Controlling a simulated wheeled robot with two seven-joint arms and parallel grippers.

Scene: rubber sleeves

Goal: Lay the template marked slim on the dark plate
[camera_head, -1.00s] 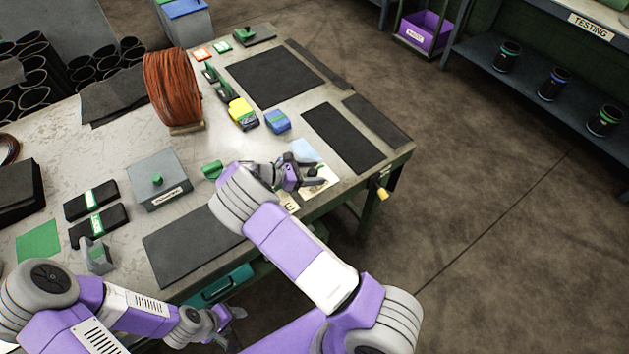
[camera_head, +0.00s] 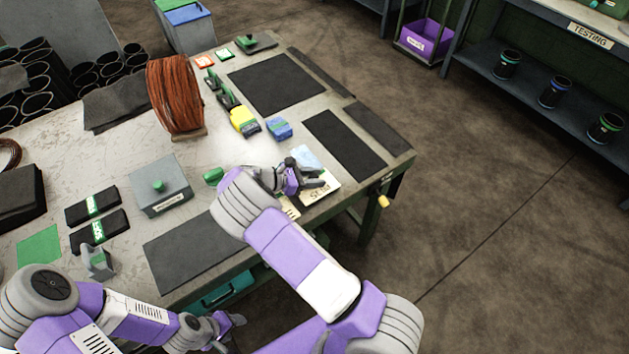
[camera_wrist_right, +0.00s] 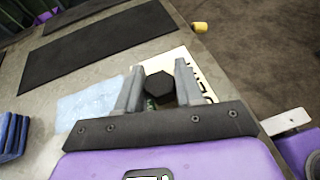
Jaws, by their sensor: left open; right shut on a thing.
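A cream template (camera_head: 322,191) with dark lettering lies under my right gripper (camera_head: 310,181) at the table's right front edge. I cannot read its word with certainty. In the right wrist view the fingers of my right gripper (camera_wrist_right: 160,88) are shut on the template's black hexagonal knob (camera_wrist_right: 159,86). Part of the cream face (camera_wrist_right: 184,62) shows behind it. I cannot tell whether it is lifted. A second cream piece (camera_head: 291,208) is partly hidden by my right arm. Several dark flat pieces lie on the table; one (camera_head: 190,255) is at the front. My left gripper (camera_head: 232,326) is open, low before the table.
Other dark sheets (camera_head: 343,142) (camera_head: 278,84) lie right and back. A pale blue cloth (camera_head: 306,157) is beside the template. A copper wire spool (camera_head: 172,95), a grey block with a green knob (camera_head: 160,190) and a yellow item (camera_head: 244,121) stand on the table.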

